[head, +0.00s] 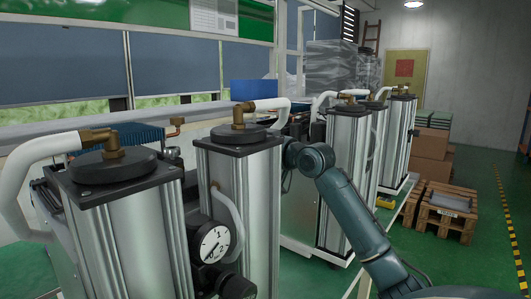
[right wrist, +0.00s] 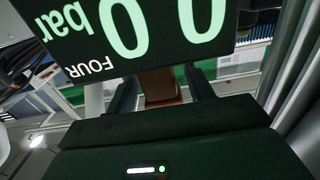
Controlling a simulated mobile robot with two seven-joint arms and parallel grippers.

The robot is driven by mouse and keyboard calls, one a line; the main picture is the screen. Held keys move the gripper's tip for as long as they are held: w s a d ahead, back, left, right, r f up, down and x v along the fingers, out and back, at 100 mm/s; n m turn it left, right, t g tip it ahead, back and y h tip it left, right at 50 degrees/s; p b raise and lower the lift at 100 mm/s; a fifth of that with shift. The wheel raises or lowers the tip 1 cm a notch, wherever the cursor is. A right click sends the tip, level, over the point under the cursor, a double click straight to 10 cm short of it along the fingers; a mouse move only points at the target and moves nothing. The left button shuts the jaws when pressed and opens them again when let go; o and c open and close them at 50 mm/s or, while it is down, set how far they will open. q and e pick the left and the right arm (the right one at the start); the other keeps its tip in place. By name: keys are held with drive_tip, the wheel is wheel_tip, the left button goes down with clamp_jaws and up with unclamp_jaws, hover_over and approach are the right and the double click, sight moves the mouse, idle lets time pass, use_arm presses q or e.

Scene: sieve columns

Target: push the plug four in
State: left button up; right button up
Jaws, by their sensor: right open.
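In the right wrist view a dark display (right wrist: 140,25) with green figures and the word FOUR appears upside down at the top. A small brown block-like piece (right wrist: 162,88), possibly plug four, shows just below the display. My right gripper (right wrist: 163,84) is open, with one dark finger on each side of the brown piece; I cannot tell whether they touch it. In the head view my right arm comes from the lower right, and its hand is hidden behind the second silver column (head: 240,180). My left gripper is not in view.
A silver column (head: 115,230) with a white hose stands at front left. A round gauge (head: 213,243) sits between the two near columns. More columns (head: 345,180) stand behind my arm.

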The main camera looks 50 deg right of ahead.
use_arm(q)
drive_tip(key=b, duration=0.2)
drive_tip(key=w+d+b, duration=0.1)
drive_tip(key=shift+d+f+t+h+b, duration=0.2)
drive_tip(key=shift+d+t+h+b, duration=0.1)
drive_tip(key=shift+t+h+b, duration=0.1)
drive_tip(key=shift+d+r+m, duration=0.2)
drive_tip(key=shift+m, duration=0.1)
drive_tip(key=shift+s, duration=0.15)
use_arm(e)
drive_tip(key=s, duration=1.1)
drive_tip(key=shift+s+d, duration=0.25)
drive_tip(key=shift+d, duration=0.2)
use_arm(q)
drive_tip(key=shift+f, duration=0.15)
